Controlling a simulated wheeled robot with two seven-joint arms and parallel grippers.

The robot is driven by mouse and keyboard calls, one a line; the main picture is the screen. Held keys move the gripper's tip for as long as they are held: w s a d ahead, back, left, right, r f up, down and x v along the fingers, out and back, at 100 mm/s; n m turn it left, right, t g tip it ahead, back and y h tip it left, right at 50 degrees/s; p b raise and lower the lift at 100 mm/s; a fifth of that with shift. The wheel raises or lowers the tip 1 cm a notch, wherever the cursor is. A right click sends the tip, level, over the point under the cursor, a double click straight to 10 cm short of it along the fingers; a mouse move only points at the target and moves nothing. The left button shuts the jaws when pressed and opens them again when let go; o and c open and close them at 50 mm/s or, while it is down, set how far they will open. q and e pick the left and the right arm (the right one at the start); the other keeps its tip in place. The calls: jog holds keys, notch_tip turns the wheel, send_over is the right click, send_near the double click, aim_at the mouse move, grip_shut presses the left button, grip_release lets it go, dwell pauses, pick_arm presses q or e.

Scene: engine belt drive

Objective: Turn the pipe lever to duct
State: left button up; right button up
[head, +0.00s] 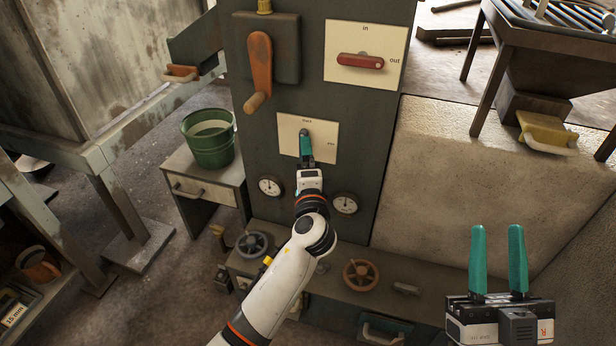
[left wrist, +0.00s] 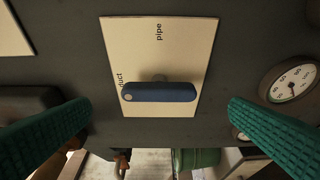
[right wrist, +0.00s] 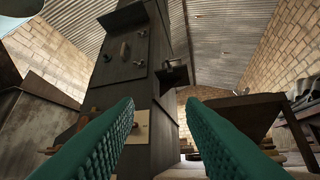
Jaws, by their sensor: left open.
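The pipe/duct plate (head: 322,153) is a pale panel on the front of the dark cabinet. In the left wrist view the plate (left wrist: 183,55) carries "duct" on the left and "pipe" at the top. Its blue lever (left wrist: 160,92) lies across the plate, with its dotted end beside "duct". My left gripper (head: 305,140) is in front of the plate and covers most of the lever in the head view. It is open, its fingers on either side of the lever and apart from it. My right gripper (head: 497,232) is open and empty at the lower right.
A red lever (head: 360,61) on the in/out plate (head: 341,35) has its dotted end toward "out". An orange crank (head: 259,65) is to its left. Gauges (head: 345,203) and handwheels (head: 361,274) are below. A green bucket (head: 209,140) stands on a small drawer unit at the left.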

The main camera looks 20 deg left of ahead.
pick_arm(q)
jog(key=p+v, duration=0.1)
jog(key=v, duration=0.4)
jog(key=shift+s+d, duration=0.1)
jog(key=shift+s, duration=0.2)
pick_arm(e)
jog(key=w+f+g, duration=0.2)
jog(key=f+g, duration=0.1)
jog(key=shift+w+f+h, duration=0.3)
jog(key=shift+h, duration=0.1)
